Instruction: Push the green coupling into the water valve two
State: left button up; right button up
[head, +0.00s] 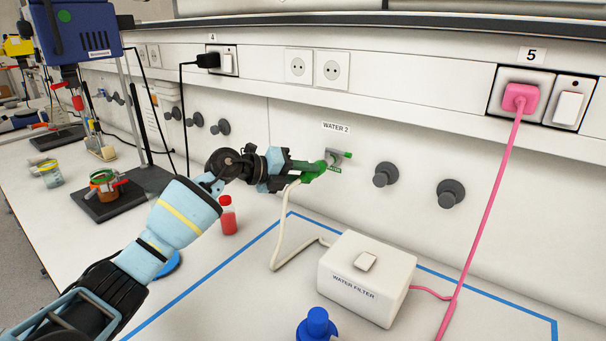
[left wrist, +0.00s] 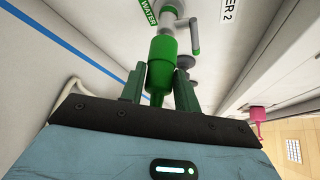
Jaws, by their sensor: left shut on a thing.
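My left gripper (head: 293,167) reaches to the wall under the WATER 2 label and is shut on the green coupling (head: 309,174). In the left wrist view the green coupling (left wrist: 161,66) sits between the two dark green fingers (left wrist: 160,88). The water valve two (head: 334,156) is a grey fitting with a green handle on the wall. In the left wrist view the valve (left wrist: 174,10) is right at the coupling's front end; I cannot tell how deep the coupling sits. A white hose (head: 279,228) runs from the coupling toward the water filter. My right gripper is not in view.
The white water filter box (head: 367,279) stands inside a blue tape outline. A pink cable (head: 485,190) hangs from socket 5. Dark wall knobs (head: 384,174) are right of the valve.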

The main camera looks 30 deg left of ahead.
pick_arm(q)
jog(key=shift+w, duration=0.6)
jog(key=shift+r, duration=0.15)
jog(key=o, duration=1.2)
jog(key=shift+w+d, duration=0.15)
jog(key=shift+w, duration=0.1)
jog(key=shift+o, duration=0.2)
jog(key=shift+s, duration=0.1)
jog(key=v, duration=0.7)
jog(key=shift+s+a+b, duration=0.25)
jog(key=shift+s+b, duration=0.05)
